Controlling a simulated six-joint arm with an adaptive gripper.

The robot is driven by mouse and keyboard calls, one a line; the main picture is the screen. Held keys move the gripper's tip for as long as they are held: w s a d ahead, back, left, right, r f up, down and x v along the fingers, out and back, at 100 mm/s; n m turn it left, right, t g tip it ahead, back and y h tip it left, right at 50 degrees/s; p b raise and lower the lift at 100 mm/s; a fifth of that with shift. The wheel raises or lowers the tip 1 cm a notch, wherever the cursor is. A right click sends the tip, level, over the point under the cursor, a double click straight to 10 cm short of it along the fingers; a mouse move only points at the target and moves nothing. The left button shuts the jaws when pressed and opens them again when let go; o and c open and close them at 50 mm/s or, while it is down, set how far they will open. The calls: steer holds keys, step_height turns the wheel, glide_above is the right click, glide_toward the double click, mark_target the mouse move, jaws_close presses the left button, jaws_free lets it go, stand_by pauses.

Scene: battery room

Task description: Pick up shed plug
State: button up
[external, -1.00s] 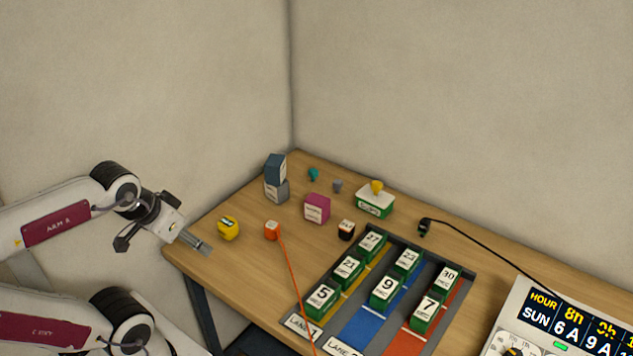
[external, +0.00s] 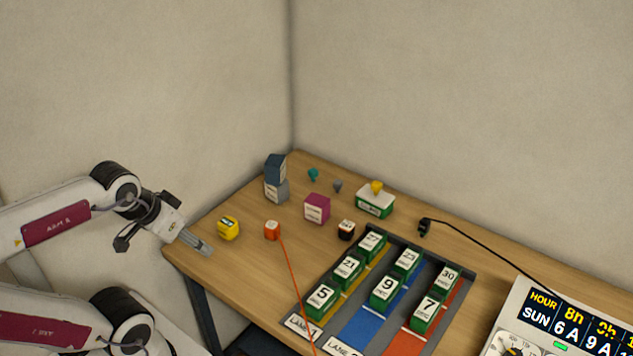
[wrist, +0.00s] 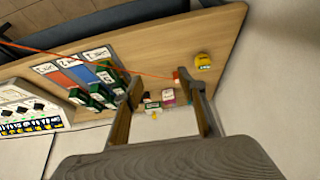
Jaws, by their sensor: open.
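An orange plug (external: 272,230) with a thin orange cord sits on the wooden table. It also shows near the right fingertip in the wrist view (wrist: 177,75). A black plug (external: 424,227) with a black cord lies farther right, near the wall. Neither plug shows a label I can read as "shed". My gripper (external: 205,248) is open and empty above the table's left edge, left of the orange plug and apart from it. In the wrist view, the open fingers (wrist: 163,88) frame several small objects on the table.
A yellow block (external: 228,229) stands between my gripper and the orange plug. A lane tray (external: 360,328) holds several numbered green blocks. Walls close the back.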

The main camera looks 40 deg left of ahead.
steer(key=w+d+m+t+h, duration=0.1)
steer(key=w+d, duration=0.4)
steer(key=w, duration=0.5)
steer(key=w+d+r+t+h, duration=0.1)
steer(key=w+d+t, duration=0.1)
steer(key=w+d, duration=0.6)
steer(key=w+d+m+t+h, duration=0.1)
steer(key=w+d, duration=0.2)
steer(key=w, duration=1)
steer(key=w+d+f+t, duration=0.2)
steer(key=w+d+f, duration=0.4)
steer(key=w+d, duration=0.3)
steer(key=t+y, duration=0.2)
glide_toward(423, 226)
steer(key=shift+w+a+r+n, duration=0.25)
steer(key=shift+w+n, duration=0.15)
steer(key=shift+w, duration=0.2)
steer(key=shift+w+d+f, duration=0.1)
steer(key=shift+d+f, duration=0.1)
steer(key=shift+f, duration=0.3)
steer(key=shift+w, duration=0.1)
steer(key=shift+x, duration=1.2)
